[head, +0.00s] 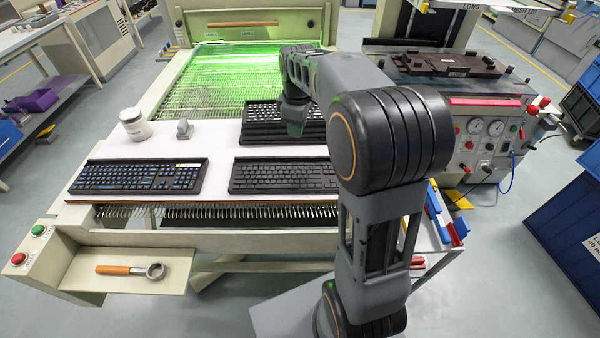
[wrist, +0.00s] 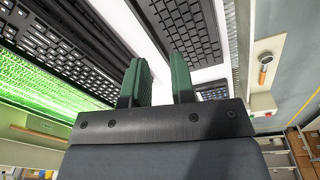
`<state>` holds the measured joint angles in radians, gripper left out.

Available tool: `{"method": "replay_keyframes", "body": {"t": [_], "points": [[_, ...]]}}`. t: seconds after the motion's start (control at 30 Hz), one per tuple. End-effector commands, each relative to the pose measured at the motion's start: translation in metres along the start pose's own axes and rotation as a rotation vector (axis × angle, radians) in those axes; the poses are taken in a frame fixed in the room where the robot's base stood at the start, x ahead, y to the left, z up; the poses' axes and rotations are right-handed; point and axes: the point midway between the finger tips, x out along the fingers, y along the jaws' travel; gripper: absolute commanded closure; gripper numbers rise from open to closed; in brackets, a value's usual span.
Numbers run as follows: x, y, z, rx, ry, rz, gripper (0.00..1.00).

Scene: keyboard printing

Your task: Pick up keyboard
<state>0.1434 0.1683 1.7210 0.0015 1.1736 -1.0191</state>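A black keyboard (head: 140,177) with bluish key legends lies at the left front of the white board. A second black keyboard (head: 290,178) lies to its right, and a keyboard shows beyond my fingers in the wrist view (wrist: 185,28). A stack of black keyboards or frames (head: 262,133) with white-looking keys sits behind it, and it fills the left of the wrist view (wrist: 65,40). My gripper (head: 295,128) is over that stack in the head view. In the wrist view its green fingers (wrist: 162,78) are apart with nothing between them.
A white jar (head: 133,126) and a small grey object (head: 184,129) stand on the white board (head: 215,160). Behind is a green-lit machine bed (head: 215,80). A tool with an orange handle (head: 125,269) lies on the front shelf. A gauge panel (head: 490,135) stands at the right.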

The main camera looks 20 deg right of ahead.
Motion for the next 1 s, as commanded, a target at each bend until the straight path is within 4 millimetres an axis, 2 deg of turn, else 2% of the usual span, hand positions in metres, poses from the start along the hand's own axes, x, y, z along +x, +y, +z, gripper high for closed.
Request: {"method": "replay_keyframes", "body": {"t": [0.03, 0.1, 0.3, 0.7, 1.0], "points": [[0.011, 0.016, -0.003, -0.058, -0.011, -0.017, 0.77], [0.020, 0.033, -0.005, -0.138, -0.021, -0.035, 0.77], [0.041, 0.059, -0.006, -0.273, -0.032, -0.068, 0.77], [0.107, 0.059, -0.002, -0.300, -0.034, -0.076, 0.77], [0.127, 0.058, -0.002, -0.299, -0.033, -0.073, 0.77]]}}
